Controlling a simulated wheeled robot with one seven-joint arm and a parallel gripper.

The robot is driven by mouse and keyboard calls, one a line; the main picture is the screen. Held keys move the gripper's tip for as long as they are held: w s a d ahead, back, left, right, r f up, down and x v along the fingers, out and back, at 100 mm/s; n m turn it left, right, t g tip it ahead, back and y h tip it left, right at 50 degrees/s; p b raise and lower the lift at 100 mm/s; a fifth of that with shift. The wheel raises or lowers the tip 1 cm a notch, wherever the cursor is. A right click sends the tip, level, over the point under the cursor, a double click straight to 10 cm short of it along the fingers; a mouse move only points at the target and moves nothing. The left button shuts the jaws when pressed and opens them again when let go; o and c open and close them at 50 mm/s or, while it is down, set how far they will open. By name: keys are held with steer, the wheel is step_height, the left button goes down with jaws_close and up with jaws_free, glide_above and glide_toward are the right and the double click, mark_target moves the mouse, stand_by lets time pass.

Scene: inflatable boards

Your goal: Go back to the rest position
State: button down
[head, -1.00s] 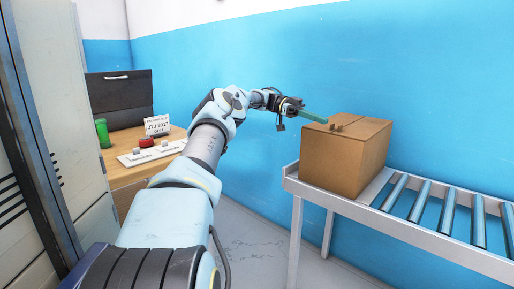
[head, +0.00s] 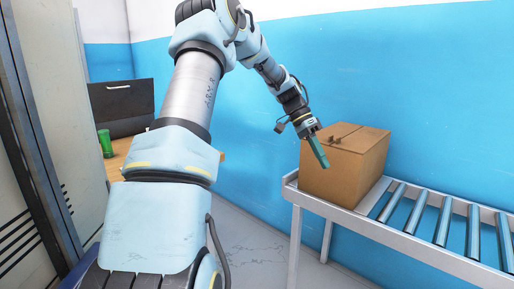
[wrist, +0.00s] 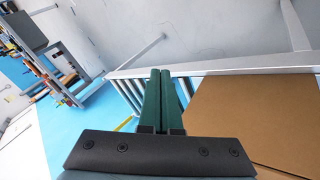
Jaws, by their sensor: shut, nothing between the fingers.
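My gripper (head: 319,155) has green fingers that are shut with nothing between them. In the head view it points down and to the right, in front of the left part of a closed cardboard box (head: 345,168). In the wrist view the two green fingers (wrist: 163,95) lie side by side, and the box (wrist: 260,112) fills the right side. I cannot tell whether the fingers touch the box. My arm rises high across the left and middle of the head view.
The box stands on a roller conveyor (head: 425,243) with a grey frame. A desk (head: 118,164) with a green cup (head: 105,143) and a dark case (head: 122,105) is at the left, partly hidden by my arm. A grey cabinet (head: 55,110) stands at the far left. Open floor lies between.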

steer(key=s+a+n+t+y+p, duration=0.2)
steer(key=s+a+n, duration=0.4)
steer(key=s+a, duration=0.3)
steer(key=s+a+n+t+y+p, duration=0.3)
steer(key=s+a+n, duration=0.4)
steer(key=a, duration=0.9)
steer(key=shift+s+a+r+t, duration=0.35)
steer(key=shift+s+t, duration=0.35)
steer(key=shift+s, duration=0.2)
